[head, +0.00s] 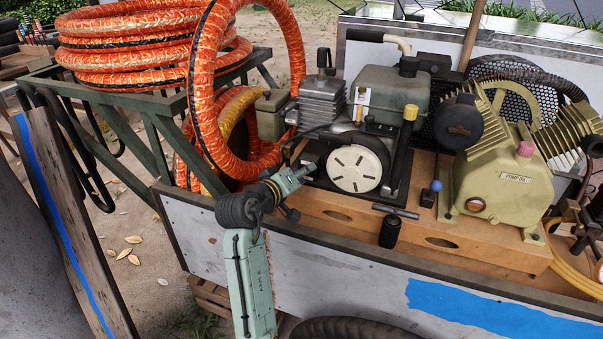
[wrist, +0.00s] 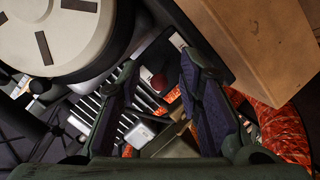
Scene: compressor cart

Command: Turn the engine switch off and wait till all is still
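The engine (head: 387,93) stands on the cart, with a grey-green tank on top and a round cream starter cover (head: 355,168) in front. The cover also shows large at the upper left of the wrist view (wrist: 85,25). My gripper (head: 311,169) is at the left side of this cover, low on the engine. In the wrist view its two fingers (wrist: 160,62) are spread with a gap between them, holding nothing. A small dark red part (wrist: 158,82) shows in that gap, beyond the fingers; it may be the engine switch, but its position cannot be read. No switch is clear in the head view.
A wooden base board (head: 330,214) runs under the engine, with a T-handled black part (head: 390,231) at its front. An orange hose (head: 130,50) is coiled at the left. The yellowish pump (head: 505,180) stands right of the engine. The cart's side panel (head: 330,285) is below my wrist.

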